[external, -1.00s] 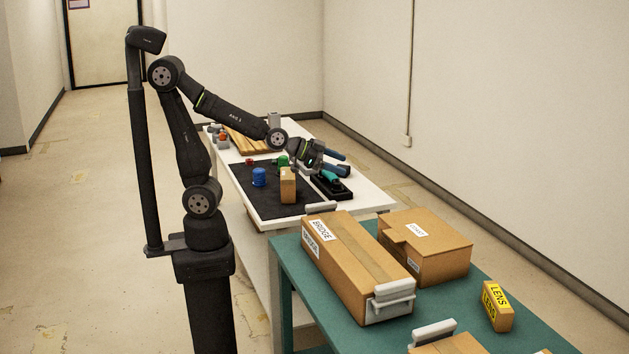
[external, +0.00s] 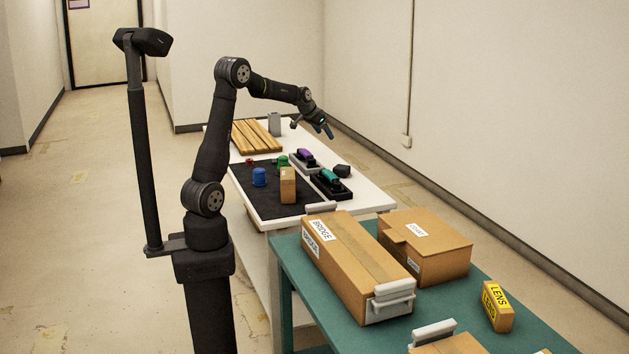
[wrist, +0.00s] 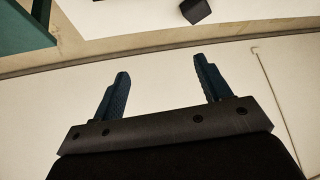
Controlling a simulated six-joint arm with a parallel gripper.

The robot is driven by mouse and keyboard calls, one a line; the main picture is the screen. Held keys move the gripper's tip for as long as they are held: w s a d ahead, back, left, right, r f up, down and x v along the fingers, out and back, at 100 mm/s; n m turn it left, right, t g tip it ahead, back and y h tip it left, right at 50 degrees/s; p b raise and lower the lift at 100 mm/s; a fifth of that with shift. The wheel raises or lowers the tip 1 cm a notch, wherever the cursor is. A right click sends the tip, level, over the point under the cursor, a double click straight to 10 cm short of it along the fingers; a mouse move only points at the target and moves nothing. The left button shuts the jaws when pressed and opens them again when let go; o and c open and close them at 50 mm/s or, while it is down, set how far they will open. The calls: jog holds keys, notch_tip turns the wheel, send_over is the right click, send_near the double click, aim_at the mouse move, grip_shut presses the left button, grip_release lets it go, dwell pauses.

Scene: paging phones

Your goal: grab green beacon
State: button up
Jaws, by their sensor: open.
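The green beacon (external: 283,161) stands on the black mat (external: 262,201) on the white table, behind the brown box and right of the blue beacon (external: 259,177). A small red piece (external: 250,162) lies just left of it. My gripper (external: 327,129) is raised above the table's far right side, apart from the beacon and to its right. It is open and empty. In the wrist view its two blue fingers (wrist: 163,88) are spread with nothing between them. The green beacon does not show in the wrist view.
A purple phone (external: 305,155) and a teal phone (external: 329,177) rest in cradles right of the beacon. A small brown box (external: 288,186) stands in front of it. A wooden slatted board (external: 257,136) and a grey block (external: 274,124) are behind. Large cartons crowd the green table (external: 284,252).

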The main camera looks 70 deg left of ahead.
jog(key=s+a+f+n+g, duration=0.15)
jog(key=s+a, duration=0.35)
jog(key=a, duration=0.7)
jog(key=n+g, duration=0.2)
jog(key=n, duration=0.1)
send_near(283, 156)
jog(key=shift+m, duration=0.25)
jog(key=x, duration=0.6)
jog(key=shift+s+d+f, duration=0.15)
jog(key=shift+d+f, duration=0.15)
jog(key=shift+t, duration=0.25)
jog(key=shift+x, duration=2.8)
jog(key=shift+a, duration=0.2)
jog(key=shift+r, duration=0.1)
jog(key=c, duration=1.4)
jog(key=shift+r, duration=0.1)
